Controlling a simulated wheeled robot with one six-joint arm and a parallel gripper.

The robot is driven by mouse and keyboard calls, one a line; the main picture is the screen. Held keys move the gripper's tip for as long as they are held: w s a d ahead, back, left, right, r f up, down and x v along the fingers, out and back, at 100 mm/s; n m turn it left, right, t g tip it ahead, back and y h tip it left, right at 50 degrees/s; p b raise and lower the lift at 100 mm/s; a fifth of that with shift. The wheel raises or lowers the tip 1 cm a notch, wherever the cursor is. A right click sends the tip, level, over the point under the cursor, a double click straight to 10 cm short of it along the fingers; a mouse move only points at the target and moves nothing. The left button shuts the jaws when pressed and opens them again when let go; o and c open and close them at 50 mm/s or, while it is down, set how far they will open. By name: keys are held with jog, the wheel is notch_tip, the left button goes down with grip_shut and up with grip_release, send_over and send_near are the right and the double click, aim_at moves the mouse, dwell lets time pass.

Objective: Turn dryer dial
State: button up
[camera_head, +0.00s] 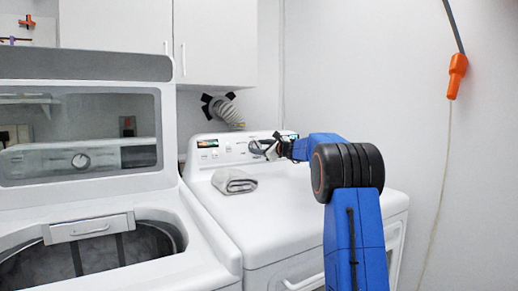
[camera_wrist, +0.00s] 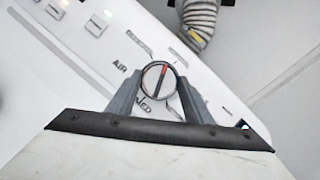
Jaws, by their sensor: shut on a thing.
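The white dryer (camera_head: 300,207) stands right of the washer in the head view, its control panel along the back edge. In the wrist view the round dryer dial (camera_wrist: 155,82) has a dark rim and a red mark, which points up and slightly right. My gripper (camera_wrist: 158,84) is shut on the dial, one finger on each side of it. In the head view my gripper (camera_head: 266,148) reaches the panel right of its small display. The dial is mostly hidden there by the fingers.
White cabinets (camera_head: 215,40) hang above. A vent hose (camera_head: 225,110) is behind the panel. An orange-handled cord (camera_head: 457,77) hangs at right.

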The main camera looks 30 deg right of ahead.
jog(key=n+g+y, duration=0.1)
jog(key=n, duration=0.4)
jog(key=shift+d+r, duration=0.1)
jog(key=shift+d, duration=0.05)
jog(key=shift+w+n+g+y, duration=0.1)
jog(key=shift+n+g+y, duration=0.4)
jog(key=shift+n, duration=1.2)
jog(key=shift+g, duration=0.4)
jog(key=o, duration=1)
jog(key=shift+o, duration=0.2)
jog(key=shift+r, duration=0.1)
jog(key=v, duration=1.7)
jog(key=shift+s, duration=0.3)
